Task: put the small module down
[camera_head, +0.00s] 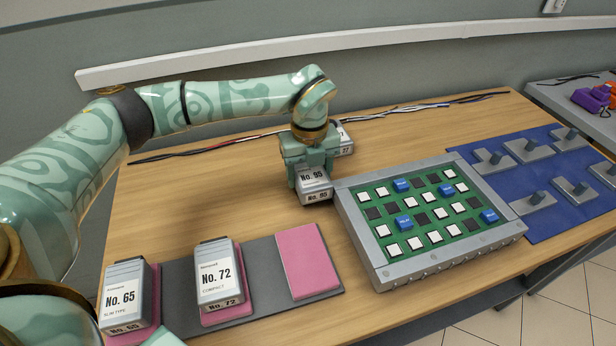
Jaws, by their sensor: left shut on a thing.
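My left gripper (308,155) points down over the middle of the table and is shut on a small grey module with a white label, No. 95 (315,184). The module is at or just above the wood, left of the circuit board; I cannot tell whether it touches. Another labelled module (345,137) stands just behind the gripper, mostly hidden. Module No. 72 (218,276) stands on a pink pad in the middle of a dark strip (178,270), and module No. 65 (125,294) on the left pad. The right pink pad (308,262) is bare. My right gripper is not in view.
A grey-framed green board (441,225) with white, black and blue keys lies to the right. Beyond it a blue mat (550,223) holds several grey fittings. Thin cables (410,108) run along the table's back edge. Bare wood (200,200) is free left of the gripper.

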